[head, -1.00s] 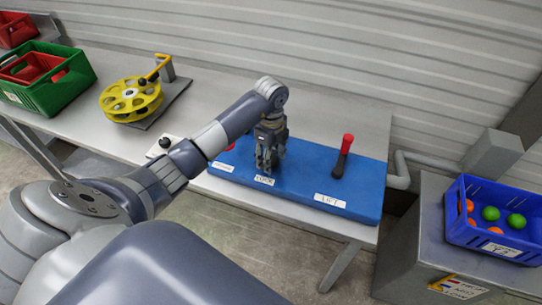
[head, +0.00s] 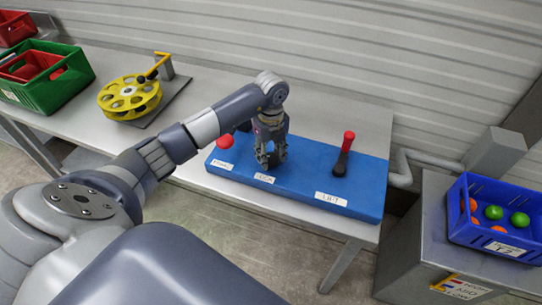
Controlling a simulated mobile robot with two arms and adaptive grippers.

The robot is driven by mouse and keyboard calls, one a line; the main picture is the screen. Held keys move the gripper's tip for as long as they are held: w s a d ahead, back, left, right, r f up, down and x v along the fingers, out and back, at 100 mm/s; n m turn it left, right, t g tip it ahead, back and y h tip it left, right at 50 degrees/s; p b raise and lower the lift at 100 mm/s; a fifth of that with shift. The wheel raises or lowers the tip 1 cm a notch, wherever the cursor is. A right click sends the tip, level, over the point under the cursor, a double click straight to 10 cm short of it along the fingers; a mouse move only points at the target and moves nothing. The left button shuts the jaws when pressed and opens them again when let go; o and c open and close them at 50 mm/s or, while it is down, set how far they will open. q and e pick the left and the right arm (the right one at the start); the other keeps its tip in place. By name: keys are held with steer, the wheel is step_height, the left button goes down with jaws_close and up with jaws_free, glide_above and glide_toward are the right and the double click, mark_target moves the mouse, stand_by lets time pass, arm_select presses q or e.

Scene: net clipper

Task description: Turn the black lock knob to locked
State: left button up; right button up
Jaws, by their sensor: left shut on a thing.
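A blue control panel (head: 300,184) lies on the grey table, with white labels along its front edge. My left gripper (head: 271,162) points down at the middle of the panel, just behind the middle label (head: 264,178), which seems to read LOCK. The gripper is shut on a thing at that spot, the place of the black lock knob. The knob itself is hidden by the fingers, so its angle cannot be seen. My right gripper is not in view.
A red button (head: 226,141) is left of the gripper, and a red-handled lever (head: 346,148) stands at the panel's right. A yellow wheel (head: 130,97) with a crank and a green crate (head: 48,92) are farther left. A blue crate (head: 497,235) with balls stands right.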

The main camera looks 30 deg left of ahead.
arm_select(q)
steer(key=m+b, duration=0.2)
steer(key=m, duration=0.2)
steer(key=shift+f+m, duration=0.15)
steer(key=shift+m, duration=0.15)
steer(key=m+b, duration=0.3)
steer(key=m, duration=0.2)
steer(key=m+b, duration=0.3)
steer(key=m, duration=0.2)
steer(key=shift+m, duration=0.4)
steer(key=shift+m+b, duration=1.1)
steer(key=shift+m, duration=0.8)
steer(key=o, duration=1.1)
steer(key=shift+c, duration=0.2)
